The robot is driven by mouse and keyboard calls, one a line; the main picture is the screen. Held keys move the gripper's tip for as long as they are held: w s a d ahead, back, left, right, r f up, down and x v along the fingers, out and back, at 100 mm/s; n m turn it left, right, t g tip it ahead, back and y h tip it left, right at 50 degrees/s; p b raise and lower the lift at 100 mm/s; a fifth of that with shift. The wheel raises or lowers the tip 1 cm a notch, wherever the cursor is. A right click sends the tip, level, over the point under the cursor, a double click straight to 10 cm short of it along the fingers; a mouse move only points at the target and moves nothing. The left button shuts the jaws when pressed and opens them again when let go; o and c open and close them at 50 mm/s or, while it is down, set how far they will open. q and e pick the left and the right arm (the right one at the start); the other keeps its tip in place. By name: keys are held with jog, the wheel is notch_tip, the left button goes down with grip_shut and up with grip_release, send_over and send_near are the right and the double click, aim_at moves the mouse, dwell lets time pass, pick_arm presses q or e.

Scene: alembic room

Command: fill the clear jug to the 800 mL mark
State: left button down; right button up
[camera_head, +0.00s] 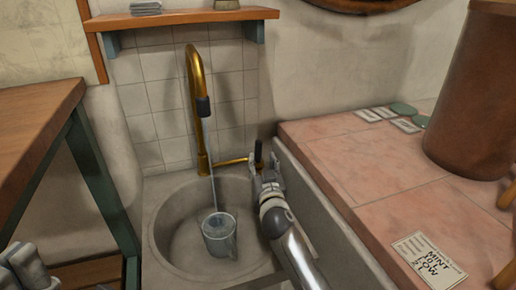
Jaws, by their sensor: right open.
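The clear jug (219,240) stands upright in the round basin, with its handle to the right. A thin stream of water (211,165) falls from the brass tap (198,110) into it. Water seems to show inside, but its level and any marks are too small to read. The tap's side lever (230,161) reaches right to a dark upright handle (259,150). My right gripper (262,162) is open at this handle; whether it touches cannot be told. My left gripper (22,268) shows partly at the lower left corner, its jaws unclear.
The stone sink (159,215) has free room around the jug. A pink tiled counter (365,165) on the right carries a note (429,258), several small tiles and a large brown vessel (474,95). A wooden table (35,125) stands left. A shelf (180,18) hangs above the tap.

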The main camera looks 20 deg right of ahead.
aim_at(259, 150)
jog(key=w+b, duration=0.1)
jog(key=w, duration=0.2)
jog(key=w+d+b, duration=0.1)
jog(key=w, duration=0.4)
jog(key=shift+w+d+b, duration=0.2)
jog(key=shift+w+b, duration=0.1)
jog(key=shift+b, duration=0.1)
grip_shut()
